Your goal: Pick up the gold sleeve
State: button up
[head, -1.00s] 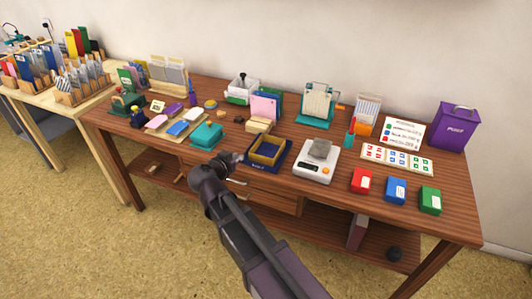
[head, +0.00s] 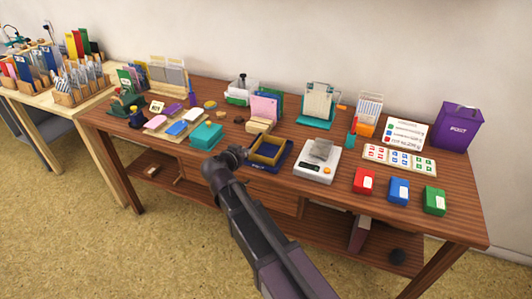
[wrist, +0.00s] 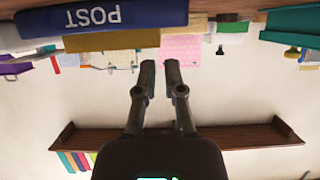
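The gold sleeve (head: 266,161) is an open rectangular frame at the front edge of the brown table, around the top of a dark blue box (head: 269,169). In the wrist view, which is upside down, the sleeve (wrist: 108,40) is a gold band against the blue box (wrist: 100,18) marked POST. My gripper (head: 241,153) is just left of the sleeve in the head view, apart from it as far as I can tell. In the wrist view my gripper (wrist: 160,68) has its fingers apart with nothing between them, beside the sleeve's end.
A white scale (head: 312,171) with a grey block stands right of the sleeve. A teal box (head: 206,135) lies to its left. A pink card holder (head: 264,107) and wooden block (head: 258,126) are behind. Red, blue and green boxes sit farther right.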

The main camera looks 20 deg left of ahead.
aim_at(254, 146)
jog(key=shift+x, duration=0.9)
jog(key=shift+b+x, duration=1.25)
jog(key=shift+x, duration=1.55)
grip_shut()
jog(key=shift+r, duration=0.2)
